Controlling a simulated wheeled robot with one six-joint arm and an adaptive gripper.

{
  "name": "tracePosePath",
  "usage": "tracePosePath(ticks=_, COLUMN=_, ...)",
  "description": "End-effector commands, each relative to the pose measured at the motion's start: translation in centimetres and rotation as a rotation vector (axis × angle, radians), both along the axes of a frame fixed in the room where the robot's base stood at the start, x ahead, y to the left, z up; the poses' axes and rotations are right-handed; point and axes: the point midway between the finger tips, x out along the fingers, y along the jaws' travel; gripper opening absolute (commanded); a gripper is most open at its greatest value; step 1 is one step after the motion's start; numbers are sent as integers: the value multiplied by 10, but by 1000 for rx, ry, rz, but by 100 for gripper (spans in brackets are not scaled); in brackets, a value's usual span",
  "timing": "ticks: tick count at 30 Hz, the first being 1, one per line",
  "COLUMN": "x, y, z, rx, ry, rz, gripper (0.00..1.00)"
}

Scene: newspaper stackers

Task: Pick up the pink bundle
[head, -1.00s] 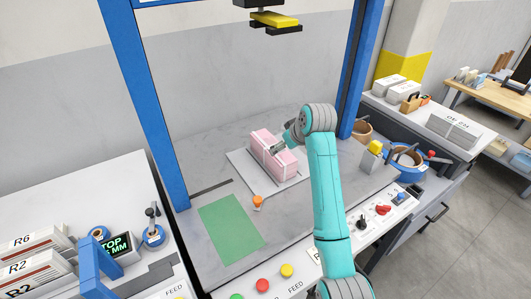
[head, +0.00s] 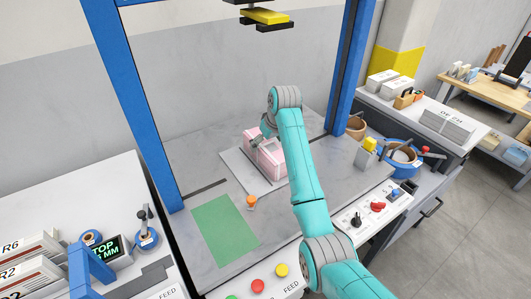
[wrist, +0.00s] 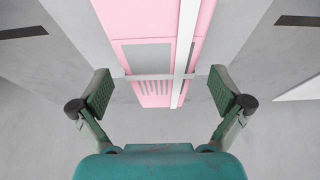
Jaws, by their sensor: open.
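The pink bundle (head: 267,158) is a box-like stack with pale straps, sitting on a light grey plate (head: 242,182) on the machine's bed. My gripper (head: 262,141) is at the top of the bundle in the head view, partly hidden by its own links. In the wrist view the bundle (wrist: 155,45) fills the upper middle, with a white strap along it and a grey strap across it. My gripper (wrist: 160,92) is open there, one finger on each side of the bundle's near end. I cannot tell whether the fingers touch it.
A blue frame (head: 130,100) stands around the bed, with a yellow and black press head (head: 264,18) above. A small orange object (head: 251,201) and a green mat (head: 225,230) lie in front of the plate. Buttons line the front edge.

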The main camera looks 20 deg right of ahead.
Motion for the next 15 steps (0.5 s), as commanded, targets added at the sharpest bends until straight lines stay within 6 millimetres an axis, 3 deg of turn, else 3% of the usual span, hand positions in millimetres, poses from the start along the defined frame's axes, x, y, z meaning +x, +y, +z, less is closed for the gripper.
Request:
tracePosePath(ticks=9, x=13, y=4, z=-39, rx=0, ry=2, rz=1, gripper=100)
tracePosePath(ticks=15, x=15, y=5, z=-43, rx=0, ry=0, rz=1, gripper=100)
